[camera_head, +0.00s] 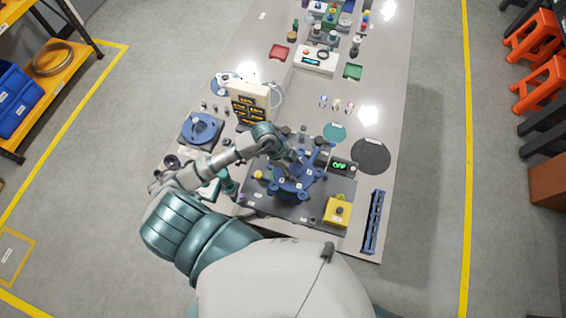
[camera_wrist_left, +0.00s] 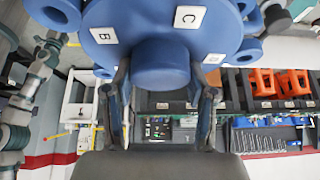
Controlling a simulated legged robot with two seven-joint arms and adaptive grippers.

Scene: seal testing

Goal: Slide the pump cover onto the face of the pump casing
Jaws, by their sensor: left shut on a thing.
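My left gripper (camera_head: 290,164) reaches over the dark work plate in the head view. In the left wrist view its two fingers (camera_wrist_left: 160,80) are shut on the round central boss of a blue lobed disc, the pump cover (camera_wrist_left: 145,22), which carries white tags lettered B and C. In the head view blue lobed parts (camera_head: 296,182) lie under and around the gripper. Cover and pump casing cannot be told apart there, nor whether they touch. The casing's face is not clear in the wrist view. My right gripper is not seen.
A blue round part (camera_head: 202,128) sits on a dark square base to the left. A yellow button box (camera_head: 338,212), a small green-lit display (camera_head: 342,168), a black disc (camera_head: 371,156) and a blue rack (camera_head: 374,222) lie to the right. A cream panel (camera_head: 250,103) stands behind.

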